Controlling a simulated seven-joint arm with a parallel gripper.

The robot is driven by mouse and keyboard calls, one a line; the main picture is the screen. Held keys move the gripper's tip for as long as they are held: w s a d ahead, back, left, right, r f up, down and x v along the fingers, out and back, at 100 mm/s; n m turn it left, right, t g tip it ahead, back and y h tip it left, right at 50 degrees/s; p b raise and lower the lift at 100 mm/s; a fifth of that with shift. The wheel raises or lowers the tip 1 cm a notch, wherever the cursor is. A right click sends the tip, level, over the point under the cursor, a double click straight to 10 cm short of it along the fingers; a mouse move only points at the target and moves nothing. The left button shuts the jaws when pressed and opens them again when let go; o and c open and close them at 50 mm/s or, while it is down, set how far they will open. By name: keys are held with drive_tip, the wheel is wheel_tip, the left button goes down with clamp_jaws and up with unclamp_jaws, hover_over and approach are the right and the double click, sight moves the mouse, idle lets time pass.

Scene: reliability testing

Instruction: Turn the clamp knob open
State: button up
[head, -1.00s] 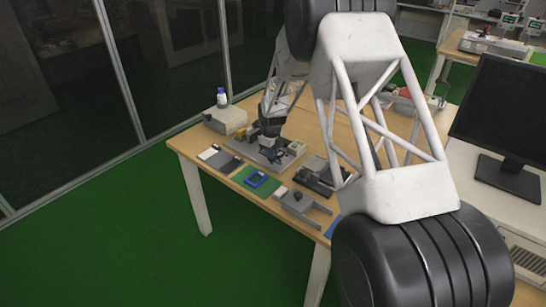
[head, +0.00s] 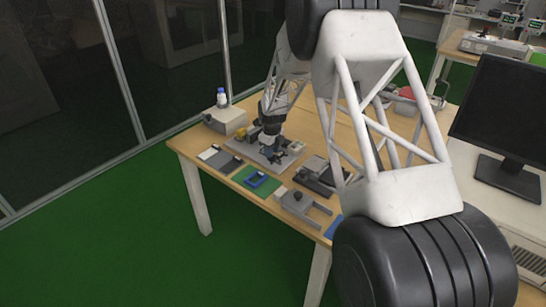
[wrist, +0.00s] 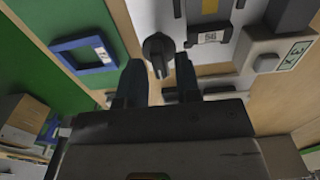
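The clamp knob (wrist: 158,50) is dark and round with a narrow raised bar, and stands over a pale plate in the wrist view. My gripper (wrist: 158,68) has its two dark fingers apart, one on each side of the knob's bar. The fingertips are close to the knob; I cannot tell if they touch it. In the head view my gripper (head: 272,154) is low over the grey fixture plate (head: 248,152) on the wooden table. I cannot make out the knob there.
A blue frame (wrist: 62,47) lies on a green mat (wrist: 30,55) beside the plate.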

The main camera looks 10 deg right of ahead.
drive_tip(key=shift+r, duration=1.8)
drive_tip(key=shift+r, duration=0.1)
drive_tip(key=shift+s+r, duration=0.2)
drive_tip(key=shift+r, duration=0.05)
drive_tip(key=s+d+r+n+t, duration=0.1)
drive_tip(key=s+d+r+n, duration=0.2)
drive_tip(key=s+r+n, duration=0.7)
drive_tip(key=s+d+r+n, duration=0.3)
drive_tip(key=s+r, duration=1)
drive_tip(key=s, duration=0.3)
drive_tip(key=s+d+r+n, duration=0.1)
drive_tip(key=s+n, duration=0.6)
drive_tip(key=s, duration=0.8)
drive_tip(key=s+d+r+n+t, duration=0.1)
drive_tip(key=s+n, duration=0.5)
drive_tip(key=s, duration=0.9)
drive_tip(key=shift+s+d+r+n+t, duration=0.3)
drive_tip(key=shift+r+n, duration=0.1)
drive_tip(key=shift+r, duration=0.1)
